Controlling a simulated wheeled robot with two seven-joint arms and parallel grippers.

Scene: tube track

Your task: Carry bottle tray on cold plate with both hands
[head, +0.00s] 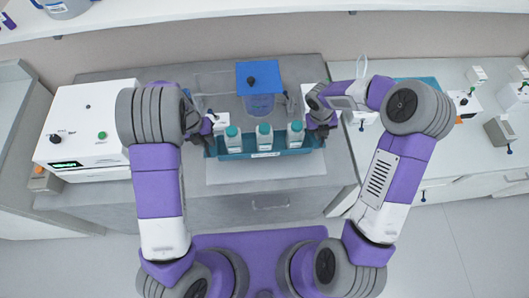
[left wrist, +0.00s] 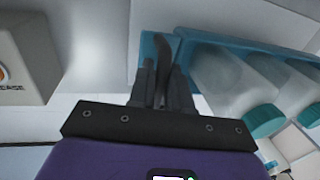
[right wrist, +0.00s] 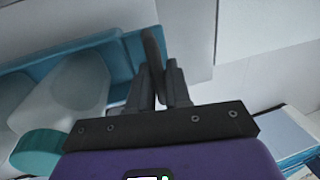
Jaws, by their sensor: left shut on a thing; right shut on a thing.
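The bottle tray (head: 265,154) is a long teal tray with three white bottles (head: 264,138) under teal caps, standing upright in a row. My left gripper (head: 208,140) is shut on the tray's left end; the left wrist view shows its fingers (left wrist: 160,75) around a dark upright handle. My right gripper (head: 322,130) is shut on the right end, and the right wrist view shows its fingers (right wrist: 157,75) on a matching handle. A pale flat plate (head: 265,173) lies below and in front of the tray; I cannot tell whether it is the cold plate, or whether the tray touches it.
A clear container with a blue lid (head: 259,75) stands behind the tray. A white instrument with a green display (head: 88,135) is at the left of the grey bench. Another bench with small devices (head: 463,102) is at the right. A shelf edge crosses the top.

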